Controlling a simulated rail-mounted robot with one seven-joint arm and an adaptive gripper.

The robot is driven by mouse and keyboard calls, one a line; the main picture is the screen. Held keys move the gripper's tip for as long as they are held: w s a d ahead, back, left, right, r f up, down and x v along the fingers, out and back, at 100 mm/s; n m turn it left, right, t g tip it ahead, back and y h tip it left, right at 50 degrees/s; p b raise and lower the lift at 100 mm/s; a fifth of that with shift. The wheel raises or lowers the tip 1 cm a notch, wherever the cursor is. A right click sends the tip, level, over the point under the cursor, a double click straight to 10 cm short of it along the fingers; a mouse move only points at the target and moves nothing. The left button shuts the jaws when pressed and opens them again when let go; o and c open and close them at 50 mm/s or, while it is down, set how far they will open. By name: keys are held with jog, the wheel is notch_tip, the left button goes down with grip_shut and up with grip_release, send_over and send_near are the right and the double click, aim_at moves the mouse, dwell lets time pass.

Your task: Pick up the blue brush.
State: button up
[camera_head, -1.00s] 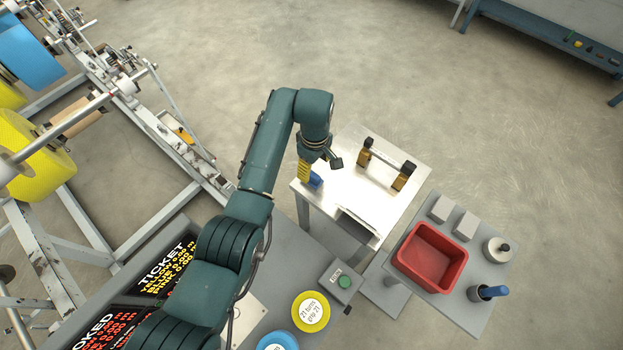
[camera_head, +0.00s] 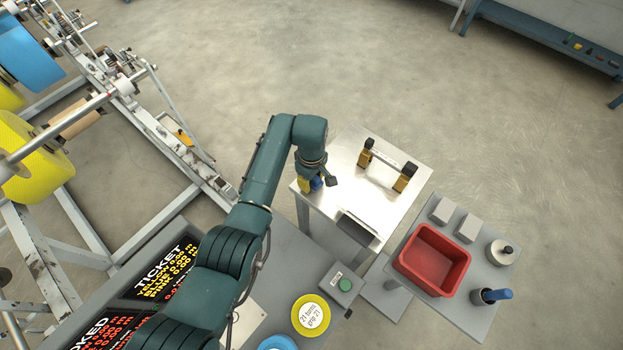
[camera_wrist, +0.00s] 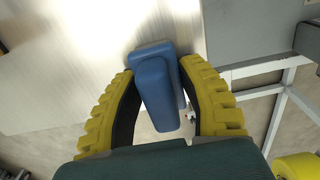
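The blue brush (camera_wrist: 157,88) shows in the wrist view as a blue block with a raised, rounded grip. In the head view the brush (camera_head: 317,183) is a small blue patch, mostly hidden by my wrist. My gripper (camera_wrist: 157,72) has its two yellow ribbed fingers spread, one on each side of the brush. A gap shows between the fingers' inner faces and the raised grip. Whether the fingertips touch the lower block is hard to tell.
The white table (camera_head: 340,222) also bears a roller on brass-coloured stands (camera_head: 388,168). A grey side table holds a red bin (camera_head: 432,260), grey blocks and a dark cup with a blue-handled item (camera_head: 492,295). A console with a green button (camera_head: 345,285) is nearby.

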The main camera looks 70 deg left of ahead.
jog(key=c, duration=0.3)
notch_tip(320, 180, up, 10)
jog(key=shift+p, duration=0.9)
jog(key=shift+c, duration=0.2)
jog(key=o, duration=0.4)
jog(key=shift+c, duration=1.3)
